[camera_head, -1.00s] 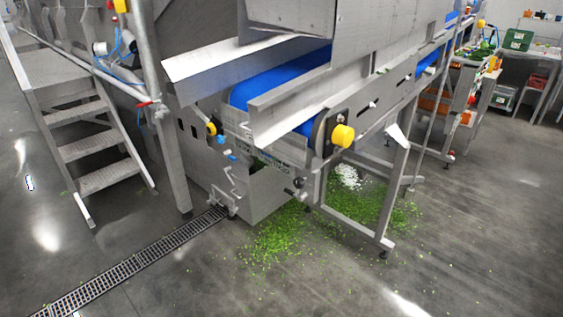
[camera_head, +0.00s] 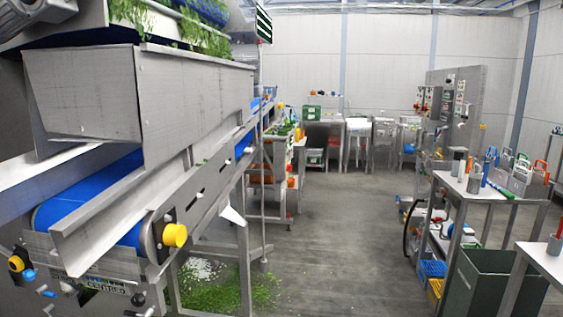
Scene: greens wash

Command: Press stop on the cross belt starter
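The cross belt (camera_head: 92,196) is a blue belt in a grey steel frame at the left, with a yellow round knob or cap (camera_head: 175,235) at its near end. A grey panel (camera_head: 467,100) at the back right carries several small boxes with red, yellow and dark controls (camera_head: 429,100). I cannot tell from here which of them is the cross belt starter, and no stop button can be made out. Neither of my grippers is in view.
A steel table (camera_head: 470,184) with cups and colored tools stands at the right, with a dark green bin (camera_head: 487,282) below. Spilled greens (camera_head: 215,292) lie under the belt frame. The grey floor (camera_head: 345,235) down the middle is clear. Steel tables line the back wall.

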